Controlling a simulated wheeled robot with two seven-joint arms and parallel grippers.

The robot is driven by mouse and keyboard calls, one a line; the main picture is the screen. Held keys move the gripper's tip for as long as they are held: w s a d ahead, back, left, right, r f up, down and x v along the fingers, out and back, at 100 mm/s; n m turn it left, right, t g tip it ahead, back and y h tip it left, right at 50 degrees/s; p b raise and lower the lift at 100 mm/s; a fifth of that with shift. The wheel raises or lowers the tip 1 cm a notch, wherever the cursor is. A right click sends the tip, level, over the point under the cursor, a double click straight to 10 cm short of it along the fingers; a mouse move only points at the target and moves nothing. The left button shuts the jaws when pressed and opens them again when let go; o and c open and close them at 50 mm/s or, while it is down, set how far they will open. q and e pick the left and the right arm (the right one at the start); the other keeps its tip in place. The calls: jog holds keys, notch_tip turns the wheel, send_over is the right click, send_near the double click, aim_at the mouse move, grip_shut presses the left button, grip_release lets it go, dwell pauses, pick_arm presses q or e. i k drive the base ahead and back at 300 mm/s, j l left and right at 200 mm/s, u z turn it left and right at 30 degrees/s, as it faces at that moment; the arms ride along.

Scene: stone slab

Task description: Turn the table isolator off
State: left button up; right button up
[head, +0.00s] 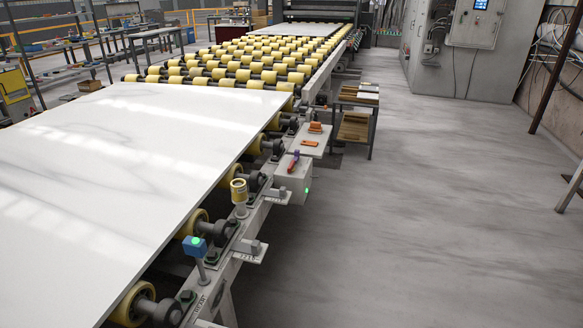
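A light grey box (297,181) with a small green light is fixed to the side of the roller table, right of the slab, and appears to be the isolator. A red and purple handle (293,161) sits on its upper part. The handle looks tilted; I cannot read any marking for its position. A large white stone slab (130,165) lies on the rollers beside it. Neither of my grippers is in view.
Nearer along the frame stand a blue box (195,245) with a green light on a post and a yellow cylinder (239,191). Orange items (313,127) lie beyond the isolator. A small shelf rack (357,120) stands farther back. The floor (430,230) at right is clear.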

aim_at(290, 169)
jog(key=i+l, duration=0.35)
jog(key=i, duration=0.2)
jog(key=i+l+u, duration=0.1)
jog(key=i+l, duration=0.25)
jog(key=i, duration=0.2)
